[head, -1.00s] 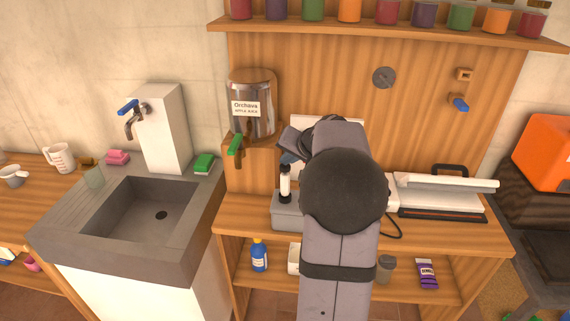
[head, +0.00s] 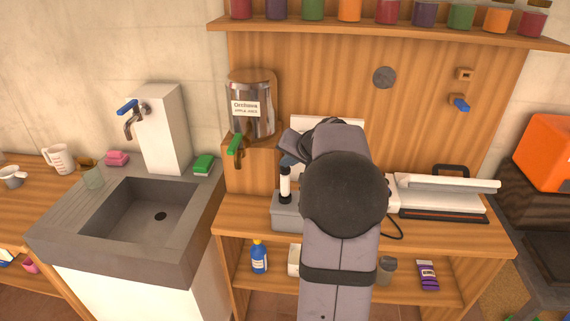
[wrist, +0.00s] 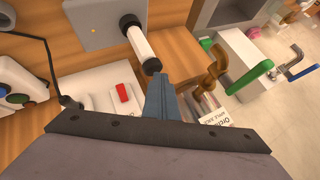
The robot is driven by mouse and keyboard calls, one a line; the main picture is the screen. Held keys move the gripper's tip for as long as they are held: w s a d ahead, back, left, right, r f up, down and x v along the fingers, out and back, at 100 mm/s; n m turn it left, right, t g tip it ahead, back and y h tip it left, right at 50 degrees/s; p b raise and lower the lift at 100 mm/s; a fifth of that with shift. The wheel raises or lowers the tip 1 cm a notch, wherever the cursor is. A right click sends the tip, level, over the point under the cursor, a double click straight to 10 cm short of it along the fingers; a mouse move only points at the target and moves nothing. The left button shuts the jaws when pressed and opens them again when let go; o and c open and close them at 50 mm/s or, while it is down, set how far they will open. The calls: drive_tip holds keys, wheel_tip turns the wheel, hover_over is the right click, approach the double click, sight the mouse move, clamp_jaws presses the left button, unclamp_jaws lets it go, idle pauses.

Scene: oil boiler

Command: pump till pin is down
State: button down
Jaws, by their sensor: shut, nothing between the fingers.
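The pump is a white cylinder (head: 285,187) with black ends, standing upright on a grey box (head: 284,222) on the wooden counter. The cylinder (wrist: 140,42) and the grey box (wrist: 82,20) also show in the wrist view. My gripper (wrist: 165,82) is shut and empty, its blue-grey fingertips right by the cylinder's black end; I cannot tell whether they touch it. In the head view my gripper (head: 288,160) is just above the pump top, partly hidden by my arm. A tiny yellow dot (wrist: 93,30) shows on the grey box; I cannot tell whether it is the pin.
A juice dispenser (head: 252,105) with a green tap handle (head: 235,145) stands close behind and left of the pump. A red switch (wrist: 123,92) shows near my fingers. A white sealer-like machine (head: 445,190) lies to the right, a sink (head: 150,212) to the left.

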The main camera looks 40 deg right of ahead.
sight(287, 170)
idle(0.6)
drive_tip(key=shift+r+p, duration=1.05)
drive_tip(key=shift+r, duration=0.55)
wheel_tip(287, 170, up, 5)
drive_tip(key=p, duration=0.3)
drive_tip(key=shift+p, duration=0.3)
